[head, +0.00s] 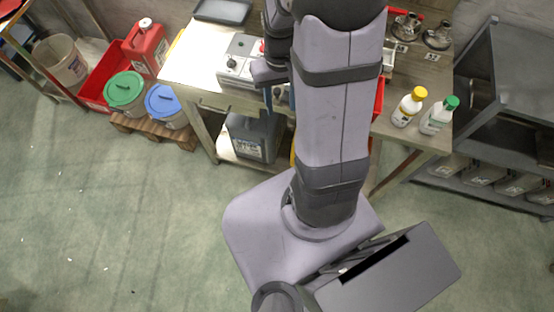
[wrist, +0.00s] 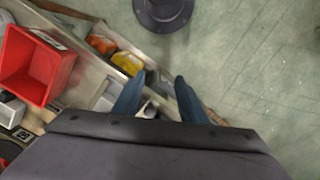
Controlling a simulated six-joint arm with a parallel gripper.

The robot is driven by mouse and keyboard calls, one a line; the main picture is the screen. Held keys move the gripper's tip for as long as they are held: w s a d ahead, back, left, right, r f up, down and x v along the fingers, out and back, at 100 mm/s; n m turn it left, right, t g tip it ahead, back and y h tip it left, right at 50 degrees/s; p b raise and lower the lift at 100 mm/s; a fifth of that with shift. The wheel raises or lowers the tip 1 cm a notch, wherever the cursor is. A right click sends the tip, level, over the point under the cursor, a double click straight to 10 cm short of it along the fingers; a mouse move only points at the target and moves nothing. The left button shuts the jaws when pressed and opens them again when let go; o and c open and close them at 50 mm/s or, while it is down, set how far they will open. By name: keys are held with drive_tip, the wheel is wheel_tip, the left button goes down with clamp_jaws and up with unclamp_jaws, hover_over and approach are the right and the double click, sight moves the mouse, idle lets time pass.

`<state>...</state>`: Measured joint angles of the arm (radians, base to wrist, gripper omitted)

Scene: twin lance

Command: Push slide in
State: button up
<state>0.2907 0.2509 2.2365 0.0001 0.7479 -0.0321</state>
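I cannot make out for certain which part is the slide. A grey box-like device (head: 238,60) with knobs stands on the bench beside my gripper. My gripper (head: 268,95) is over the bench's front edge and partly hidden by my arm. In the wrist view, the two blue fingers of my gripper (wrist: 160,97) are apart, with nothing clearly between them.
A red bin (wrist: 33,65) stands on the bench. Yellow-capped (head: 409,107) and green-capped (head: 438,116) bottles stand at the bench's right end. Blue-lidded (head: 165,102) and green-lidded (head: 124,90) buckets sit left of the bench. The floor (head: 110,210) in front is clear.

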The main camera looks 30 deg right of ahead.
drive_tip(key=s+a+f+b, duration=0.2)
drive_tip(key=s+f+b, duration=0.2)
drive_tip(key=f+b, duration=0.4)
drive_tip(key=s+a+f+n+b, duration=0.1)
drive_tip(key=s+a+f+b, duration=0.2)
drive_tip(key=f+b, duration=0.6)
drive_tip(key=shift+s+a+f+b, duration=0.2)
drive_tip(key=shift+s+a+b, duration=0.15)
drive_tip(key=shift+s, duration=0.15)
drive_tip(key=shift+r, duration=0.15)
